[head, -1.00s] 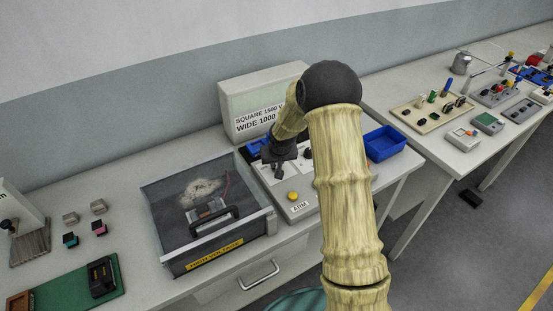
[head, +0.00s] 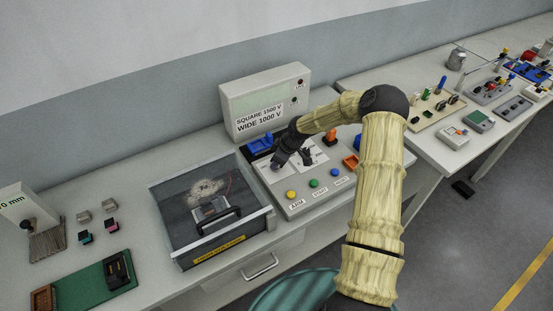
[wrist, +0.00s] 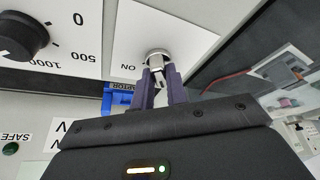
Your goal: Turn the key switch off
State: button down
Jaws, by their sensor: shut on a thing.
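The key switch (wrist: 157,57) shows in the wrist view as a round silver barrel on a white plate with an "ON" label to its left. My gripper (wrist: 161,82) has its two dark purple fingers closed on the metal key at the barrel. In the head view my gripper (head: 277,160) is down at the left part of the sloped control panel (head: 297,207). The key is hidden by my gripper in the head view. The key's exact angle is hard to tell.
A black dial (wrist: 22,38) marked 0, 500, 1000 sits left of the key in the wrist view. A clear-lidded high-voltage box (head: 212,255) stands left of the panel. A grey display box (head: 264,100) stands behind it. Yellow, green and blue buttons line the panel's front.

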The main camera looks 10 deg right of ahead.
jog(key=shift+d+n+g, duration=0.15)
jog(key=shift+n+g, duration=0.25)
jog(key=shift+n, duration=0.6)
jog(key=c, duration=1.4)
grip_release()
jog(key=b+v, duration=0.3)
jog(key=v, duration=1.4)
jog(key=shift+d, duration=0.35)
jog(key=shift+a, duration=0.1)
